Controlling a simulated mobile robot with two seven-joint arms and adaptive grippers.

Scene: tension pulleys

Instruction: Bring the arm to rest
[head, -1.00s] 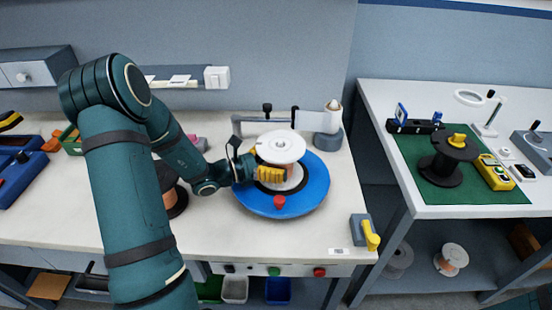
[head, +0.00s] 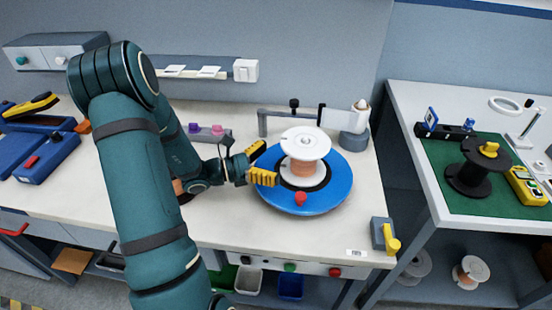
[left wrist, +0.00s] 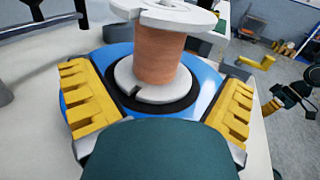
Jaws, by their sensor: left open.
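My left gripper (head: 262,163) is open and empty, just left of a white spool wound with copper wire (head: 304,170). The spool stands upright on a blue round turntable (head: 335,190) with a black ring and a red knob. In the left wrist view, the spool (left wrist: 158,55) stands ahead between the spread yellow fingers, with a gap on both sides. The blue turntable (left wrist: 205,75) lies under it. My right gripper (left wrist: 284,100) seems to show at the right edge of the left wrist view, small, its jaws unclear. It is out of the head view.
Behind the turntable is a grey bracket with a post (head: 355,130). A yellow-handled switch (head: 385,236) sits at the bench's front right corner. Blue boxes (head: 45,155) lie at left. A second table with a green mat (head: 440,155) and black spool (head: 470,170) stands right, across a gap.

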